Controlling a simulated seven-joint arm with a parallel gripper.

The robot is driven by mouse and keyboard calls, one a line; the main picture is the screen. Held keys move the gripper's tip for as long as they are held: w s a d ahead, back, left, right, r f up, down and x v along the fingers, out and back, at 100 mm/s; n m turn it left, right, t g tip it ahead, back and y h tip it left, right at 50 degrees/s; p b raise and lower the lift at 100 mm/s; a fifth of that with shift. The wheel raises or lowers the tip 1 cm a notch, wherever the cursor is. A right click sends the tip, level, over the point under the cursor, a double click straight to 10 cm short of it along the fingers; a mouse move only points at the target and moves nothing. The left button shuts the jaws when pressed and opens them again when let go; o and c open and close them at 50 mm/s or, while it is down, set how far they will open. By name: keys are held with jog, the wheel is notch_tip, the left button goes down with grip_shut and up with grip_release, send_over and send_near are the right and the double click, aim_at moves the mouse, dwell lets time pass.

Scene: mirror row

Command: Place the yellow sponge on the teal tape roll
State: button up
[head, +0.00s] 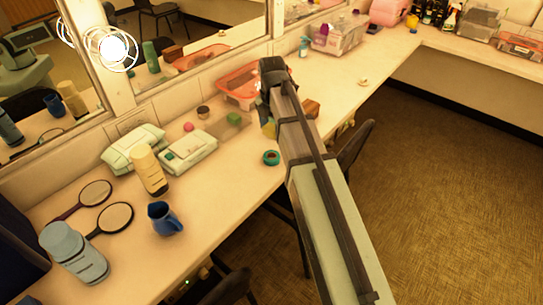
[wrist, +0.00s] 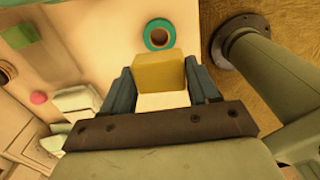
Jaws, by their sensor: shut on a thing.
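The yellow sponge (wrist: 158,72) is held between the two fingers of my gripper (wrist: 161,84) in the wrist view. In the head view a small part of the sponge (head: 267,127) shows beside my arm, which hides most of my gripper. The teal tape roll (head: 271,158) lies flat on the counter near its front edge, left of my arm. In the wrist view the tape roll (wrist: 147,37) shows just beyond the sponge, its hole open and nothing on it. The sponge appears to be above the counter, apart from the roll; its height is hard to tell.
A green block (head: 234,118), a pink ball (head: 188,127) and a white wipes pack (head: 188,151) lie left of my arm. A brown block (head: 311,108) is to its right. A blue mug (head: 163,218) stands nearer. Mirrors line the back; the counter's front edge is close to the roll.

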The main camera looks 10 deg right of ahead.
aim_at(271, 156)
jog(key=shift+s+t+y, duration=0.1)
jog(key=shift+t+y, duration=0.2)
jog(key=shift+f, duration=4.9)
jog(key=shift+f, duration=0.15)
jog(key=o, duration=1.1)
jog(key=r, duration=1.2)
jog(key=shift+s+d+r, duration=0.15)
jog(key=shift+s+d, duration=0.1)
jog(key=shift+d, duration=0.05)
